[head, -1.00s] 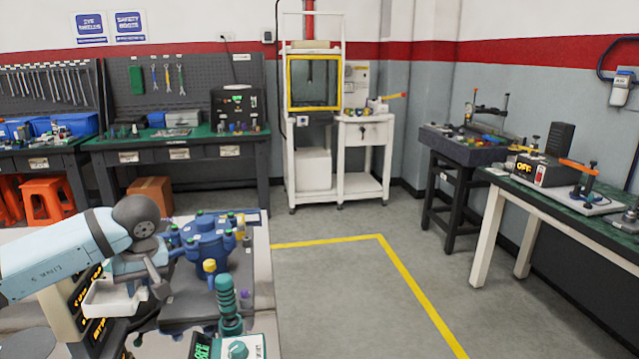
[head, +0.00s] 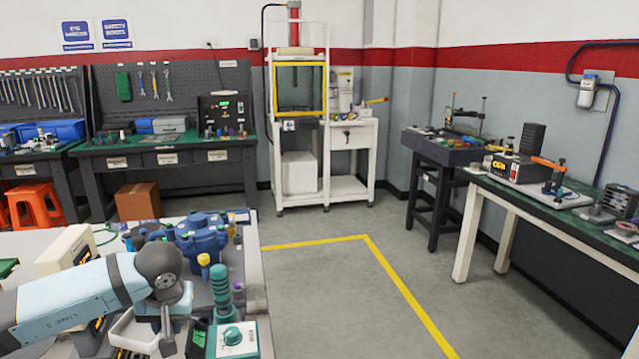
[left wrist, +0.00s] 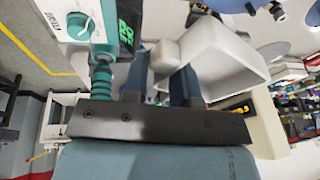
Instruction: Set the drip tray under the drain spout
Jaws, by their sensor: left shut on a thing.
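The white drip tray (head: 128,335) is in the lower left of the head view, partly hidden by my left arm. My left gripper (head: 168,335) is shut on the tray. In the left wrist view the tray (left wrist: 228,62) appears as a white open box, and my left gripper (left wrist: 166,75) has its fingers around a small block on its side. A blue housing (head: 200,240) with several ports stands on the bench behind the gripper. I cannot make out which part is the drain spout. My right gripper is not in view.
A teal ribbed handle (head: 220,288) and a white-and-teal control box (head: 236,340) stand close to the right of my left gripper. A cream box (head: 66,248) is at the left. The bench's right edge is near, with open floor (head: 325,290) beyond.

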